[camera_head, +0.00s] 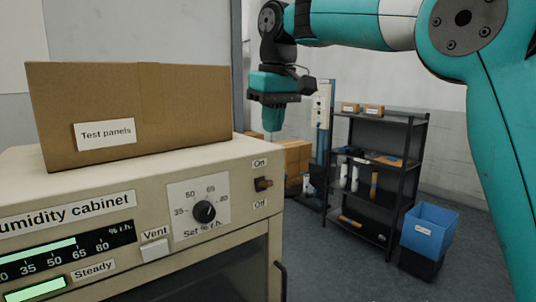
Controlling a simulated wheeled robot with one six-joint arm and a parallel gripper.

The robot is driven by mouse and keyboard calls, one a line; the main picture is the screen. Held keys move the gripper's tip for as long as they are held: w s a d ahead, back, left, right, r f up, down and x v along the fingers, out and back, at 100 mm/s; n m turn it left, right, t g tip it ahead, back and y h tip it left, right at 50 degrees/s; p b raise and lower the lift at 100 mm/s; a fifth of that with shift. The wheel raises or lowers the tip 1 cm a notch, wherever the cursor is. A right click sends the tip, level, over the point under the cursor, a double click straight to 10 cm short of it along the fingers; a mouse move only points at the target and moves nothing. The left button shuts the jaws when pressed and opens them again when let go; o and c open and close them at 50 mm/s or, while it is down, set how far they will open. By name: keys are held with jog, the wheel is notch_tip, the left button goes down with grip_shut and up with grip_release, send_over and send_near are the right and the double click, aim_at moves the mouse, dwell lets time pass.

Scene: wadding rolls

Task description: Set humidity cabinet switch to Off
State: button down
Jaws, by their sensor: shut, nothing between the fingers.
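The humidity cabinet (120,178) is a cream box at the left, its front panel facing me. Its small dark switch (263,184) sits at the right end of the panel, between the "On" label (260,163) above and the "Off" label (261,204) below. The lever juts out, but I cannot tell which way it is set. My gripper (273,130) points down, shut and empty. In the picture it is above the switch and apart from it.
A cardboard box (190,105) labelled "Test panels" stands on the cabinet. The panel also has a round dial (204,211) and a "Vent" button (155,250). A dark shelf rack (372,170), brown cartons (292,157) and a blue bin (428,230) stand behind. Floor between is clear.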

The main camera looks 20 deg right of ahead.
aim_at(266, 181)
jog(key=shift+f, duration=0.1)
jog(key=f, duration=0.3)
jog(key=w+f+b, duration=0.1)
jog(key=f, duration=0.5)
jog(key=shift+w+a+f, duration=0.15)
jog(key=shift+a+f, duration=0.1)
jog(key=shift+f, duration=0.15)
jog(key=shift+a+f+b, duration=0.1)
jog(key=shift+b, duration=0.3)
